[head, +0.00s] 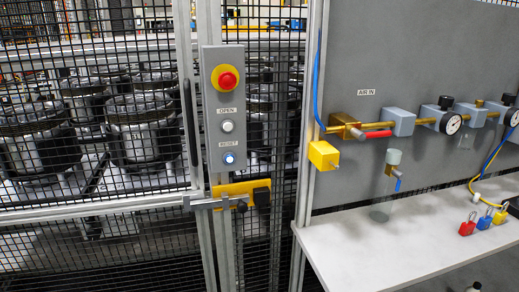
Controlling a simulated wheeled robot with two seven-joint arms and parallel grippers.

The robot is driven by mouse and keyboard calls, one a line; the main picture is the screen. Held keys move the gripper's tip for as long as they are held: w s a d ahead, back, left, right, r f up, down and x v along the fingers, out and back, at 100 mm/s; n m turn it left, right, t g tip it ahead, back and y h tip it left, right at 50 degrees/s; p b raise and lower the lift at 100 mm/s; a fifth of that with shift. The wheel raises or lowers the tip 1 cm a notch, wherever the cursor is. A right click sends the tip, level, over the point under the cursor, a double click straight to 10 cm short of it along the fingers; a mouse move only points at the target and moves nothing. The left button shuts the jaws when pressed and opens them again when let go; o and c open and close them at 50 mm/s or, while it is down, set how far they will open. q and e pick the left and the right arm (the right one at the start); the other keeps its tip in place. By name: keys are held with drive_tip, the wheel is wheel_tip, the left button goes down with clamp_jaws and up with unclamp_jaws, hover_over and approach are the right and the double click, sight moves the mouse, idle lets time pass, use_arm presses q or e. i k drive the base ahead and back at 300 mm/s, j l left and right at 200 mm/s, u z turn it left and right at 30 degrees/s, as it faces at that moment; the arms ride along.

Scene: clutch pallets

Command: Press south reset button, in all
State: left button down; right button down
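The reset button (229,158) is a small round button with a lit blue-white centre, under a RESET label. It sits at the bottom of a grey control box (240,130) mounted upright on the fence post. Above it are a white button (227,126) under an OPEN label and a red emergency stop (227,79) on a yellow ring. No label in view says south. Neither of my grippers shows in the head view, and nothing covers the reset button.
A yellow and black latch (242,193) sits below the box. Black mesh fence (60,225) fills the left, with clutch parts (140,130) behind it. On the right, an air panel with a red-handled valve (372,134) stands over a white shelf (385,245) holding padlocks (484,222).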

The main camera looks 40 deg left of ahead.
sight(229, 158)
drive_tip(key=i+l, duration=0.15)
drive_tip(key=i, duration=0.4)
drive_tip(key=u, duration=1.7)
